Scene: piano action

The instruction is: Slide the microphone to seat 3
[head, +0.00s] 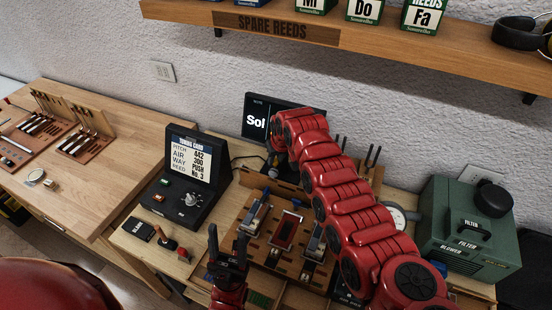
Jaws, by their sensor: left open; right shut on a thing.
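My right arm reaches across the picture from the lower right. Its gripper (272,163) is at the back of the bench, below the dark "Sol" display (255,122), shut on a small dark thing that seems to be the microphone. The red wrist hides most of it and the fingertips are hard to make out. A wooden rail (258,182) runs just in front of that spot; its seats cannot be told apart, and seat 3 is not readable. My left gripper (229,248) is open and empty, upright at the left edge of the slotted wooden board.
The slotted wooden board (262,232) carries several metal parts and a red-framed piece. A black tuning unit (187,180) stands left, with a screwdriver (168,238) before it. A green blower box (470,228) stands right. A shelf (370,25) hangs above. The left table (95,190) has clear room.

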